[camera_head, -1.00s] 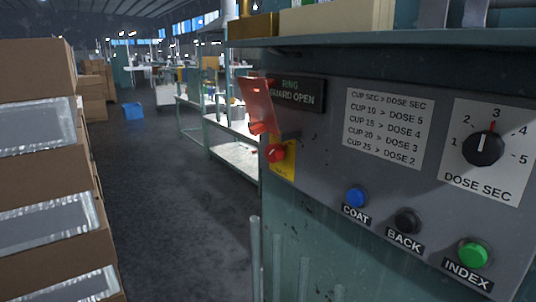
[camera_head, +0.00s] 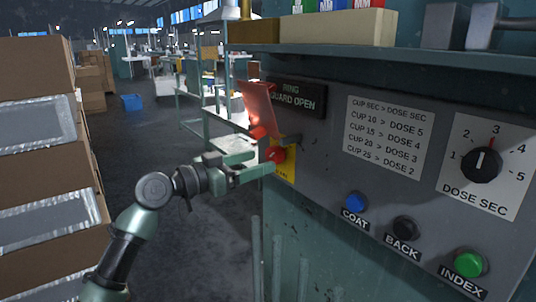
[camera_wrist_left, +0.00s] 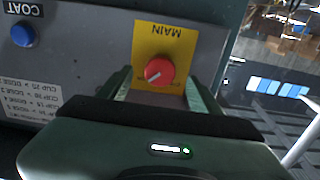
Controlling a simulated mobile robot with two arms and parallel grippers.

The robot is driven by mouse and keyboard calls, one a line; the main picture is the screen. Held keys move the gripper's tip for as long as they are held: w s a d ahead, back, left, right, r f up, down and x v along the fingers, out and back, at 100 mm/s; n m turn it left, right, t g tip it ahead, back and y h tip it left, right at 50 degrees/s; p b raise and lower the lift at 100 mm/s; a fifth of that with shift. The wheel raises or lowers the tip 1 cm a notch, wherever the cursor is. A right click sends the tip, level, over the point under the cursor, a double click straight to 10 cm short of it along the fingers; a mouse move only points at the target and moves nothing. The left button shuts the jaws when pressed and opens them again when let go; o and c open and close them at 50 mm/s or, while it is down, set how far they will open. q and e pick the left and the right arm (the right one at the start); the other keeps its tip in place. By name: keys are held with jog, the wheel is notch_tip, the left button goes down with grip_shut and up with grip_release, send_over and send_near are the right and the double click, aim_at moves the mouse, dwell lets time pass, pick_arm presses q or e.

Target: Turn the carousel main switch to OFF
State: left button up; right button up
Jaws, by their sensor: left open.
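The carousel main switch (camera_head: 274,155) is a red round knob on a yellow plate at the left end of the grey panel. In the left wrist view the knob (camera_wrist_left: 160,71) has a pale slanted pointer line, and the plate (camera_wrist_left: 168,41) reads MAIN upside down. No OFF mark is legible. A raised red flap (camera_head: 258,106) stands above the knob. My left gripper (camera_head: 276,152) is open, its fingers pointing at the panel around the knob. The wrist view shows a finger on each side of the knob; I cannot tell whether they touch it. My right gripper is not in view.
The panel (camera_head: 335,165) also bears a blue COAT button (camera_head: 356,202), a black BACK button (camera_head: 405,228), a green INDEX button (camera_head: 468,264) and a DOSE SEC dial (camera_head: 481,165). A shelf (camera_head: 420,57) overhangs it. Stacked cardboard boxes (camera_head: 35,65) stand at left.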

aim_at(270, 158)
pick_arm(q)
jog(key=p+x, duration=0.1)
jog(key=x, duration=0.3)
jog(key=shift+d, duration=0.15)
jog(key=c, duration=1.3)
jog(key=shift+c, duration=0.2)
